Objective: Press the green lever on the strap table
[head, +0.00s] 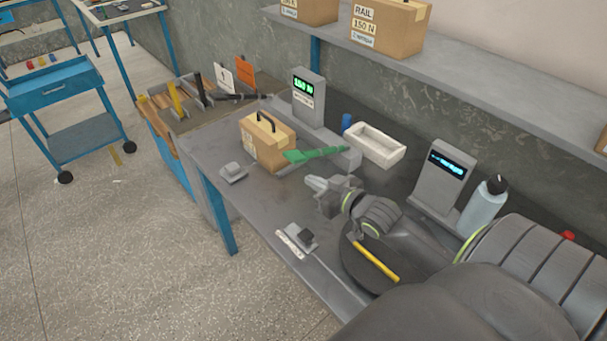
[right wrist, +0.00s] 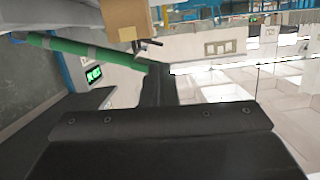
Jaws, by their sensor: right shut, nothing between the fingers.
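The green lever (head: 312,155) sticks out to the left from a grey block (head: 346,159) on the dark strap table (head: 262,196). It also shows in the right wrist view (right wrist: 85,50) as a long green bar at the upper left. My right gripper (head: 312,184) is shut and empty. In the head view its tips appear just below the lever, on the near side; I cannot tell the exact gap or height between them. My left gripper is not in view.
A cardboard box with a black handle (head: 267,141) stands beside the lever's free end. A display post (head: 307,97), a white tray (head: 375,145), a second display (head: 441,176) and a bottle (head: 482,208) stand behind.

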